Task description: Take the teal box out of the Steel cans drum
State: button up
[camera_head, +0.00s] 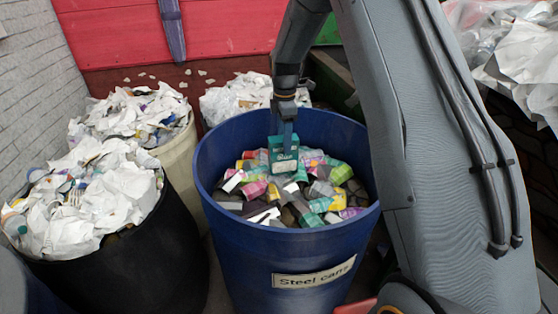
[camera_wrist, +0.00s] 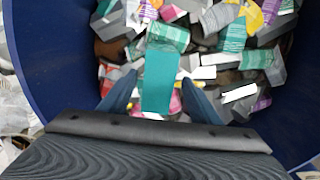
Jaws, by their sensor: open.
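The teal box (camera_head: 283,157) stands upright on the heap inside the blue Steel cans drum (camera_head: 311,262), near the back of the opening. In the wrist view the teal box (camera_wrist: 160,80) lies between the two fingers of my gripper (camera_wrist: 157,95). The fingers are open, with a small gap visible on each side of the box. In the head view my gripper (camera_head: 284,135) points down into the drum right at the top of the box. The box's lower end among the other items is hard to make out.
Several mixed cans and cartons (camera_head: 262,205) fill the drum around the box. The drum wall (camera_wrist: 40,90) rises around my gripper. A black drum (camera_head: 150,262) and a cream drum (camera_head: 182,160), heaped with paper, stand to the left. A red wall (camera_head: 225,28) is behind.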

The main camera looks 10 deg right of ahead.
aim_at(283, 156)
jog(key=shift+a+f, duration=0.1)
jog(key=shift+f, duration=0.35)
jog(key=shift+w+f+p, duration=0.1)
jog(key=shift+f+p, duration=1.5)
jog(key=shift+f, duration=1.95)
jog(key=c, duration=1.1)
jog(key=shift+r, duration=0.15)
